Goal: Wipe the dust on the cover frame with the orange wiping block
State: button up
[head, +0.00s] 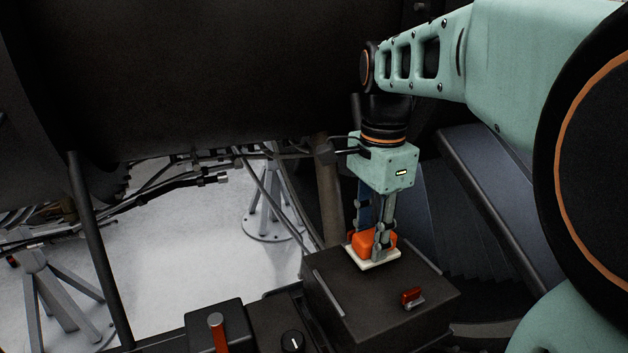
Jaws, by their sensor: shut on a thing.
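The orange wiping block (366,240) has a pale pad (380,262) under it. It is in the middle of the head view, at the back of the top of a dark box (345,292). My gripper (371,245) points down from above and is shut on the block, with one finger at each side. The pad appears to be on or just above the box top; I cannot tell for sure that it touches. I cannot make out dust or clearly identify the cover frame in this view.
A red latch or handle (411,296) stands on the box top, right of the block. A dark unit with a red lever (217,332) and a black knob (292,342) are at the front. A large dark cylinder (220,70) hangs above. Pipes and grey stands (268,212) are behind.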

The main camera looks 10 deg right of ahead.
aim_at(371, 235)
jog(key=shift+w, duration=0.1)
notch_tip(371, 235, up, 5)
jog(key=p, duration=0.4)
jog(key=shift+f, duration=0.2)
jog(key=shift+r, duration=0.65)
jog(key=shift+r, duration=1.45)
